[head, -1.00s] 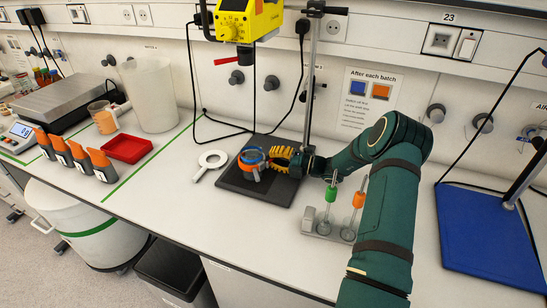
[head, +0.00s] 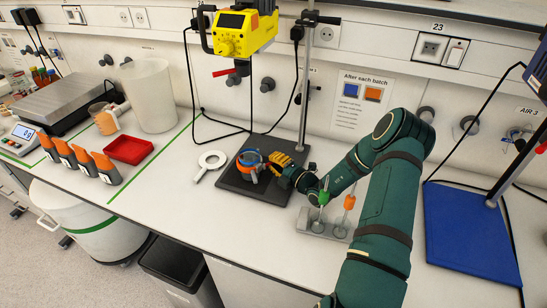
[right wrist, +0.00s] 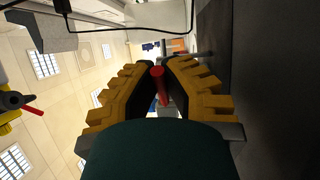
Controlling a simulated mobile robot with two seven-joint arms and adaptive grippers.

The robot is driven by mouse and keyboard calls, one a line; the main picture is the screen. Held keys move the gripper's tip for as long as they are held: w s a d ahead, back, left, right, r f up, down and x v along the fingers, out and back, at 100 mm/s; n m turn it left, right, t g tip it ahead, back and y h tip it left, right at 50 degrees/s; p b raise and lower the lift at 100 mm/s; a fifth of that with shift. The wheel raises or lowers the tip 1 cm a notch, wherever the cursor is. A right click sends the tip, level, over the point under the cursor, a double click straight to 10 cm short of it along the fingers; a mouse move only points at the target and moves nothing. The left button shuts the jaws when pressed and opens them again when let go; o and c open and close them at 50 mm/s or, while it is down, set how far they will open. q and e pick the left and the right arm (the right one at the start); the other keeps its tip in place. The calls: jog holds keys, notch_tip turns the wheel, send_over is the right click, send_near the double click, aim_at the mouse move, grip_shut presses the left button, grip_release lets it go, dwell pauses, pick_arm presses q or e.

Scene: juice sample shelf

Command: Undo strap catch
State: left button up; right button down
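In the right wrist view a red lever (right wrist: 159,84) lies between the fingers (right wrist: 160,68). The fingers are partly open, with a gap visible around the lever; I cannot tell whether either touches it. My left gripper is not in view.
A yellow stirrer (head: 240,34) hangs over the vessel on a metal rod (head: 305,90). A small rack with green and orange-topped pieces (head: 322,228) stands close below my right forearm. Free bench lies in front.

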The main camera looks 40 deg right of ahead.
dwell(0.4)
jog(key=c, duration=1)
grip_release()
jog(key=shift+c, duration=0.2)
jog(key=o, duration=0.5)
jog(key=r, duration=0.6)
jog(key=shift+w+d+r, duration=0.1)
jog(key=shift+w+r, duration=0.1)
jog(key=shift+r, duration=0.1)
jog(key=r, duration=0.2)
jog(key=shift+s+r, duration=0.3)
jog(key=shift+r, duration=0.1)
jog(key=c, duration=0.5)
jog(key=shift+a+r, duration=0.2)
jog(key=shift+r, duration=0.1)
jog(key=shift+w+d, duration=0.1)
jog(key=shift+w, duration=0.05)
